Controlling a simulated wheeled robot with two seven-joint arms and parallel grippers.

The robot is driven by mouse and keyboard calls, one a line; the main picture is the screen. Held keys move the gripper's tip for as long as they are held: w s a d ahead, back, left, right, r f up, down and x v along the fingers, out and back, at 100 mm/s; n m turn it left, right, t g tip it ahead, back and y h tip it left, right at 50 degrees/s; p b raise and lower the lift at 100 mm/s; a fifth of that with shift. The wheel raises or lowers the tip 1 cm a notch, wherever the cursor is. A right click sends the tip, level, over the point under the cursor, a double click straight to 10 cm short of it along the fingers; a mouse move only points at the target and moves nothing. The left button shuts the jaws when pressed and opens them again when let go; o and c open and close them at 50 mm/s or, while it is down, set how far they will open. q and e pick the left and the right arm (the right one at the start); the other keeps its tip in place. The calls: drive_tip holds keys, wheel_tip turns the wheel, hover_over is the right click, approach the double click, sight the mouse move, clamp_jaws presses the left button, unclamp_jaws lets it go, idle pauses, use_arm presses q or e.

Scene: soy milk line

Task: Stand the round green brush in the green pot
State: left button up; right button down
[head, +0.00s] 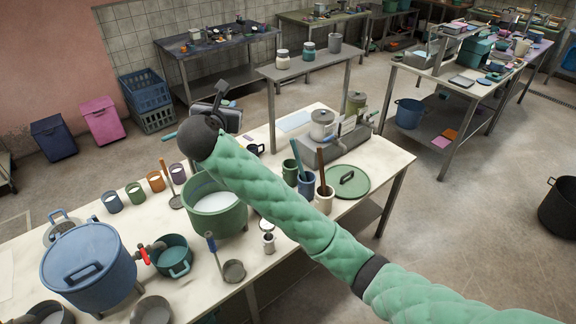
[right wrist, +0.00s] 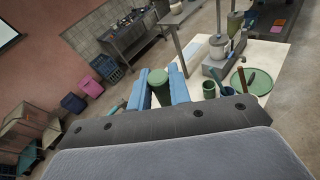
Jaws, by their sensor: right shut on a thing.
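My right gripper (right wrist: 160,84) has its two blue fingers shut on the round green brush (right wrist: 158,80). Only a green cylinder with a rounded top shows between the fingers; its lower part is hidden. In the head view the right gripper (head: 222,92) is above the far part of the table, at the end of my green-sleeved arm, and hides the brush. The small green pot (head: 290,174) stands on the table, right of the gripper; it also shows in the right wrist view (right wrist: 208,90), apart from the brush. My left gripper is out of view.
A large green pan (head: 215,222) of white liquid stands under my arm.

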drive_tip(key=shift+r, duration=3.5)
